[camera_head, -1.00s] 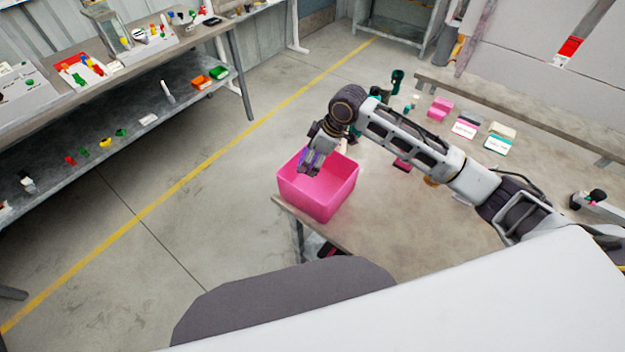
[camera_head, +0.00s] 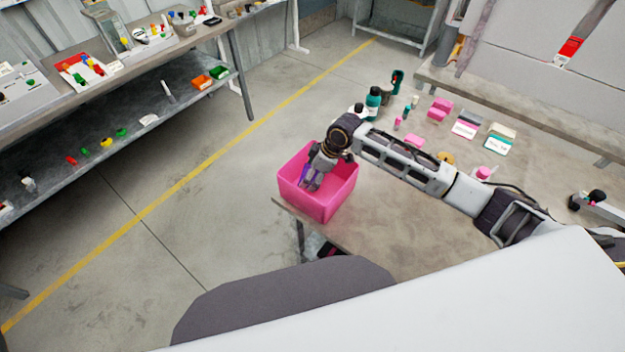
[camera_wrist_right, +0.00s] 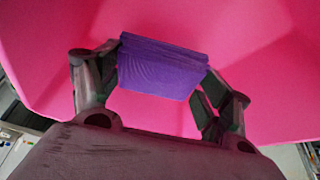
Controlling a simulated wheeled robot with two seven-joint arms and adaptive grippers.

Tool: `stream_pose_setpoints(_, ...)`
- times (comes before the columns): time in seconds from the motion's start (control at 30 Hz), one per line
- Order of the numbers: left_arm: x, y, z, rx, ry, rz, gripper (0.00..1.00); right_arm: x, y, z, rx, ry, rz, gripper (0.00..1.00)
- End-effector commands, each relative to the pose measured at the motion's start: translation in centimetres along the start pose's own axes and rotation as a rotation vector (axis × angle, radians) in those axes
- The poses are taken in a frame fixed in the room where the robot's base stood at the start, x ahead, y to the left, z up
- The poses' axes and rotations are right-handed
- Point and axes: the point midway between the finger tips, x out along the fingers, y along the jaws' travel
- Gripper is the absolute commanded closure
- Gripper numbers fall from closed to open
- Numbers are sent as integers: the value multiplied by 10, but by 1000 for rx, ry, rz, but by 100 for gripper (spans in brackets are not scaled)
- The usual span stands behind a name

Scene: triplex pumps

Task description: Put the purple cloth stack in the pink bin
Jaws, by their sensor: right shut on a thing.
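The pink bin (camera_head: 335,207) stands at the near left corner of the table in the head view. My right gripper (camera_head: 309,183) points down inside the bin's opening. It is shut on the purple cloth stack (camera_wrist_right: 163,68), which shows between the two fingers of the right gripper (camera_wrist_right: 160,85) in the right wrist view. In the head view only a small purple part of the stack (camera_head: 304,174) shows. The bin's pink inside (camera_wrist_right: 255,60) fills most of the wrist view around the stack. I cannot tell if the stack touches the bin floor. My left gripper is not in view.
The table (camera_head: 385,225) holds a teal bottle (camera_head: 373,98), a dark green drill-like tool (camera_head: 396,82), pink blocks (camera_head: 440,108) and labelled boxes (camera_head: 497,140) behind my right arm. A shelf unit (camera_head: 110,110) with small parts stands at left, across open floor.

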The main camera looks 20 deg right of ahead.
Motion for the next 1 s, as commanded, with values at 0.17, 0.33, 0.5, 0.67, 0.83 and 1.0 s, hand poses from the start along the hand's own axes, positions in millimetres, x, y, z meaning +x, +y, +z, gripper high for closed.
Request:
stream_pose_setpoints(0.17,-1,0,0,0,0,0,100,16,-1,7,0,-1,-2,44)
stream_pose_setpoints(0.33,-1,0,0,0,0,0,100,30,-1,12,1,0,-1,44)
stream_pose_setpoints(0.5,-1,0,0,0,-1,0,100,33,0,14,0,0,0,44)
stream_pose_setpoints(0.67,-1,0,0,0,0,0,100,33,0,14,0,-1,0,44)
stream_pose_setpoints(0.83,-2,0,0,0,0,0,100,35,-1,15,0,-1,-1,44)
stream_pose_setpoints(1.0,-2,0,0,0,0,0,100,35,-1,15,0,-1,-1,13)
